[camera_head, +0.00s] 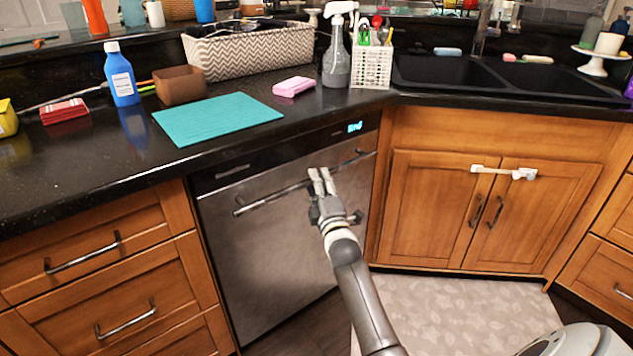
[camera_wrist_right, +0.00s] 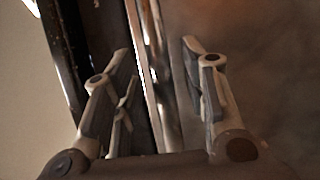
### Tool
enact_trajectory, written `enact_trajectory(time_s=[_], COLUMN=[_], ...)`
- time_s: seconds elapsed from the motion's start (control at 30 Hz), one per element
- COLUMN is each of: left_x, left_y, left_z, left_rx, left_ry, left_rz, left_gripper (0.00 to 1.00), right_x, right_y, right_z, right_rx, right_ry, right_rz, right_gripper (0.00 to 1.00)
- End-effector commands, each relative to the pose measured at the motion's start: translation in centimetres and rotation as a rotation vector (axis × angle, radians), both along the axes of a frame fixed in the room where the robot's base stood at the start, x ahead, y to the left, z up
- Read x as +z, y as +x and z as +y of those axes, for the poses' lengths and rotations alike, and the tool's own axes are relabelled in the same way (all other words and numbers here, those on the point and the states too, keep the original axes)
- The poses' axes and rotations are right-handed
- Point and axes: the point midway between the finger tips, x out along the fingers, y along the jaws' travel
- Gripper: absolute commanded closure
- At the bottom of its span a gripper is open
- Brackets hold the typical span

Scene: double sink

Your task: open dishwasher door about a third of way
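The dishwasher door (camera_head: 275,255) is a steel front under the black counter and looks closed, upright and in line with the cabinets. Its long bar handle (camera_head: 270,199) runs across the top, below a black panel with a lit blue display. My right gripper (camera_head: 321,180) is at the handle, right of its middle. In the right wrist view, the fingers of my right gripper (camera_wrist_right: 163,75) are spread apart, with the handle bar (camera_wrist_right: 148,60) running between them; I cannot tell whether they touch it. My left gripper is not in view.
Wooden drawers (camera_head: 115,280) stand left of the dishwasher, and a sink cabinet (camera_head: 490,210) with a white latch stands right. The counter holds a teal mat (camera_head: 217,118), a blue bottle (camera_head: 121,75) and a basket (camera_head: 250,50). A patterned rug (camera_head: 455,315) covers the floor at right.

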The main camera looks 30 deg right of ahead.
Motion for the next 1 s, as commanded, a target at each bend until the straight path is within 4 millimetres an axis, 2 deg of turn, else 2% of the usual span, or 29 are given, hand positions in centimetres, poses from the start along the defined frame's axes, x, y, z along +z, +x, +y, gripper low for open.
enact_trajectory(time_s=[0.2,0.57,0.87,1.0], left_x=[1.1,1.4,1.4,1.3], left_y=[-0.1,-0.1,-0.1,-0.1], left_z=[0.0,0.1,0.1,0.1], left_rx=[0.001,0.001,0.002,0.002], left_ry=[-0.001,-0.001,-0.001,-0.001], left_rz=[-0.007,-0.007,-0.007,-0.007], left_gripper=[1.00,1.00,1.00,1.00], right_x=[0.2,0.3,0.3,0.3], right_y=[1.7,2.0,1.9,1.9], right_z=[-0.6,-0.6,-0.6,-0.6], right_rx=[0.000,0.000,0.001,0.001], right_ry=[0.001,0.001,0.001,0.002], right_rz=[0.001,0.001,0.001,0.001], right_gripper=[0.60,0.61,1.00,1.00])
